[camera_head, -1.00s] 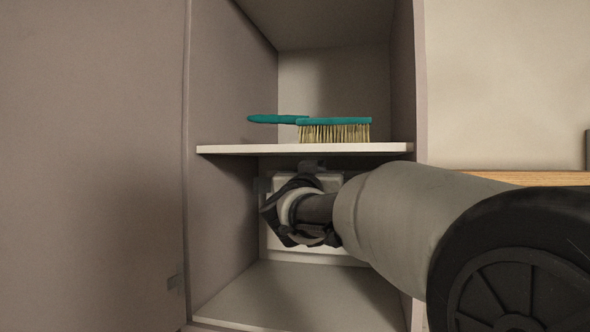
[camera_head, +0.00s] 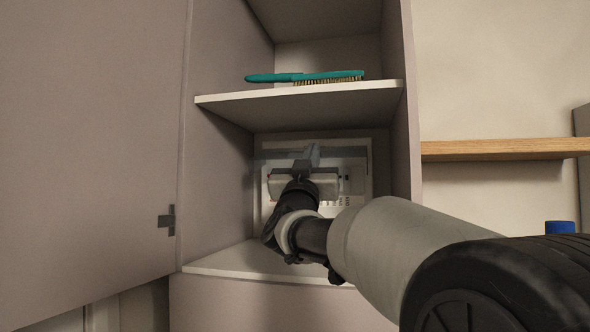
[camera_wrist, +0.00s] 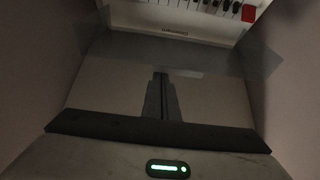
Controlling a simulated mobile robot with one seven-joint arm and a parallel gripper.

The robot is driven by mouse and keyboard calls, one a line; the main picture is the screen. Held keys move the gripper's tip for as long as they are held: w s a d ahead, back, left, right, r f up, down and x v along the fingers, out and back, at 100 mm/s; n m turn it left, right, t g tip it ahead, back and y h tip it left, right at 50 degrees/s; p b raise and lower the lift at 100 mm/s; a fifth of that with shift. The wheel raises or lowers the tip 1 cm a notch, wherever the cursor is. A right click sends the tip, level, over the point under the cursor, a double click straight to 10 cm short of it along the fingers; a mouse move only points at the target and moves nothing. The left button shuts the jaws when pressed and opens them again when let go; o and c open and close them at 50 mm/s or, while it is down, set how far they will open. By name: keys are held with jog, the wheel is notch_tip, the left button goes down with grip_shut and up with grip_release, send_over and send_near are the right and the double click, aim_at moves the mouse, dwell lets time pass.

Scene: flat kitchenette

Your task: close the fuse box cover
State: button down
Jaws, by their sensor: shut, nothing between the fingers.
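The fuse box (camera_head: 356,184) is a white panel on the back wall of the cabinet's lower compartment. Its row of dark switches shows at the top of the wrist view (camera_wrist: 212,5), with a red one at the right. The fuse box cover (camera_head: 345,152) is a see-through grey flap across the upper part of the box. It appears raised, standing out from the panel; it also shows as a grey band in the wrist view (camera_wrist: 205,62). My gripper (camera_head: 306,160) is shut and empty, in front of the box by the cover. Whether it touches the cover I cannot tell.
A shelf (camera_head: 300,102) holding a teal brush (camera_head: 305,77) is above the box. Cabinet side walls stand close on both sides, and the open door (camera_head: 90,130) is at left. A wooden shelf (camera_head: 500,149) and a blue cap (camera_head: 560,227) are at right.

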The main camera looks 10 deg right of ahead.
jog(key=shift+f+b, duration=1.5)
jog(key=shift+f, duration=0.3)
jog(key=shift+d, duration=0.1)
